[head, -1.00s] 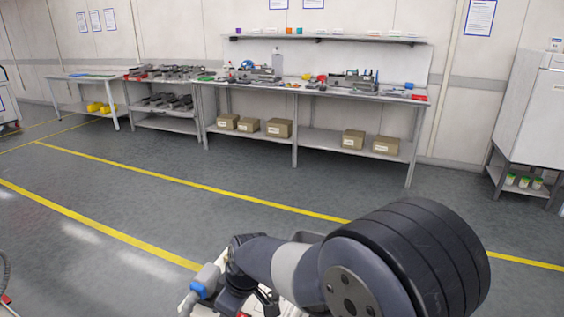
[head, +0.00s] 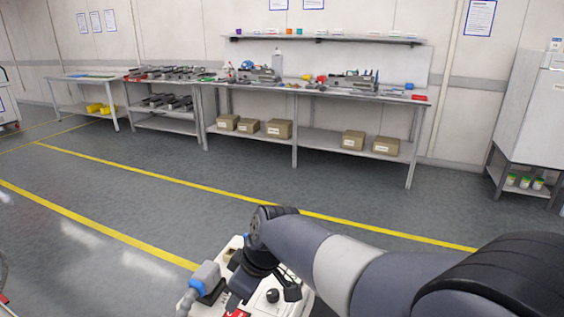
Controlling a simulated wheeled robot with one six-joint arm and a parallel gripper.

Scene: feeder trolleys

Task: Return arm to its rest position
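My arm comes in from the lower right corner in the head view and reaches left across the bottom of the picture. Its wrist bends down over the white top of my own base. The dark end of the arm, with my gripper (head: 243,287), is low near the bottom edge. The fingertips cannot be made out, and I cannot tell whether they are open or shut. I see nothing held.
A long workbench (head: 294,136) with tools and cardboard boxes (head: 279,129) stands along the far wall. A side table (head: 84,77) is at the left, a white cabinet (head: 530,110) at the right. The grey floor (head: 150,180) between is clear, with yellow lines.

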